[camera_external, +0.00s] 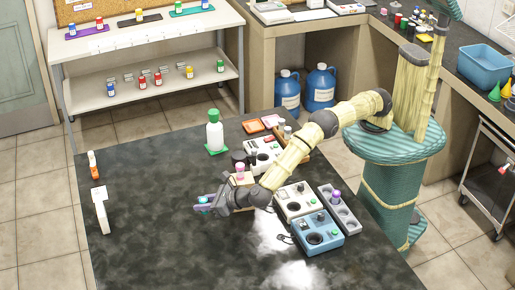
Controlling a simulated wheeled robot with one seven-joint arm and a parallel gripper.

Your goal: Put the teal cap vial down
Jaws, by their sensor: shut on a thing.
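My gripper (207,207) is low over the middle of the dark bench (160,258), pointing left. A small teal patch (204,200) shows between its fingers, which matches the teal cap vial. The gripper is shut on it. The vial's body is mostly hidden by the fingers, and I cannot tell whether its bottom touches the bench.
Behind my gripper stand a pink-topped vial (240,171) and a green-capped bottle (214,131) on a green mat. A blue instrument (316,234), a cream instrument (298,201) and a grey rack (339,210) stand to the right. The bench's left front is clear.

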